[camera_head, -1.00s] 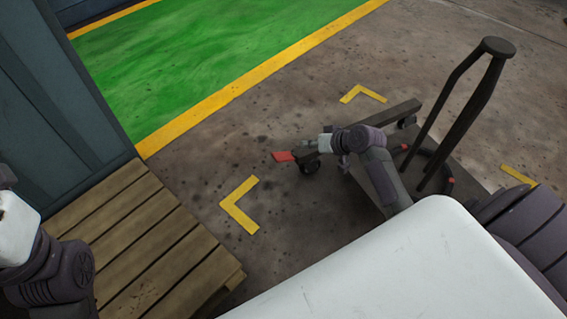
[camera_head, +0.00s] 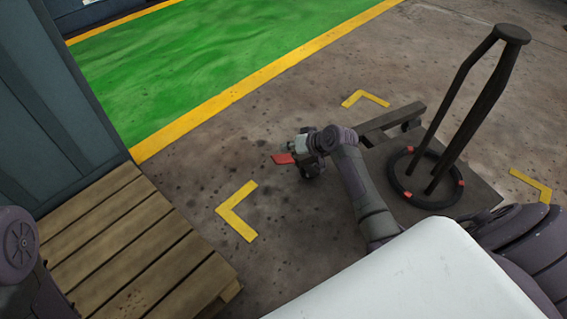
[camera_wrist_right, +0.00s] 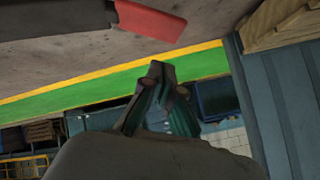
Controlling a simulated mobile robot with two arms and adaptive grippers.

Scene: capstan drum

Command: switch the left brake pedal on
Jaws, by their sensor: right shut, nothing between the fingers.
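In the right wrist view the gripper (camera_wrist_right: 160,72) is shut and empty. The red pedal (camera_wrist_right: 150,20) shows there at the top edge, close to the fingertips; a small gap shows in the picture, but I cannot tell the depth. My left arm shows at the left edge; its gripper is out of view.
A tall dark handle (camera_head: 480,110) and a black ring with red marks (camera_head: 430,203) stand on the cart. A wooden pallet (camera_head: 150,240) and a blue-grey container wall (camera_head: 55,105) are on the left. Bare floor with yellow corner marks (camera_head: 236,212) lies between.

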